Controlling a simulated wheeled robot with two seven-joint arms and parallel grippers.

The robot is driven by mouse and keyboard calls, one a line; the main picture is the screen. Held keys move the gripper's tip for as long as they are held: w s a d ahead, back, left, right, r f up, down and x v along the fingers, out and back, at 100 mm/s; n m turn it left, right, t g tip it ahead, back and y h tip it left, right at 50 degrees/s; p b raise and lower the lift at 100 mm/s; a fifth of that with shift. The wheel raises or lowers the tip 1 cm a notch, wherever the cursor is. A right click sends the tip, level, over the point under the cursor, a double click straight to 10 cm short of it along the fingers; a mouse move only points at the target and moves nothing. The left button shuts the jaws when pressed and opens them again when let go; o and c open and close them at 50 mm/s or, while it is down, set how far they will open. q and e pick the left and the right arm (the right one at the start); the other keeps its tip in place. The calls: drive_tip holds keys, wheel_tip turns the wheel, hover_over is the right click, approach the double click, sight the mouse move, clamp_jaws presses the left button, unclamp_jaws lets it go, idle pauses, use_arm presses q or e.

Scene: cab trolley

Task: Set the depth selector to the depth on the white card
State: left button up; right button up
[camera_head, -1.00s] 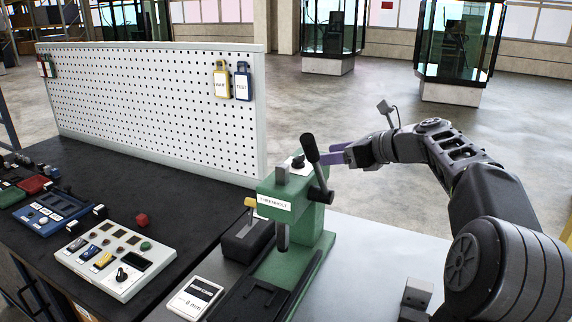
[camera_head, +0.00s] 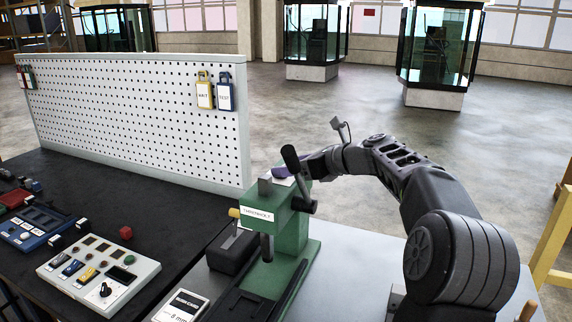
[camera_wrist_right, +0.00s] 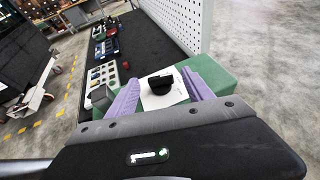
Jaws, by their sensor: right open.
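The depth selector is a black knob (camera_wrist_right: 160,84) on a white plate on top of the green drill press (camera_head: 292,230). In the right wrist view the knob sits between the two purple fingers of my right gripper (camera_wrist_right: 160,77), with a gap on both sides. My right gripper is open; in the head view its purple fingers (camera_head: 281,172) are over the press head, partly behind the black lever, and mostly hide the knob. The white card (camera_head: 182,306) lies in front of the press and reads 8 mm. The knob's setting is too small to read. My left gripper is not in view.
The black feed lever (camera_head: 298,176) rises close beside my right gripper. A dark box (camera_head: 232,252) stands left of the press. A grey control panel (camera_head: 98,272) and a small red cube (camera_head: 126,232) are on the black bench. A white pegboard (camera_head: 140,120) stands behind.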

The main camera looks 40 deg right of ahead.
drive_tip(key=shift+x, duration=0.9)
drive_tip(key=shift+c, duration=0.6)
clamp_jaws()
drive_tip(key=shift+r+n+y+p, duration=0.25)
drive_tip(key=shift+n+y+p, duration=0.05)
drive_tip(key=shift+p, duration=0.35)
drive_tip(key=n+y+p, duration=0.1)
drive_tip(key=p, duration=0.1)
drive_tip(key=n+g+y+p, duration=0.1)
drive_tip(key=p, duration=0.1)
drive_tip(key=shift+d+r, duration=0.1)
drive_tip(key=shift+d, duration=0.1)
drive_tip(key=shift+y, duration=0.3)
drive_tip(key=shift+f, duration=0.3)
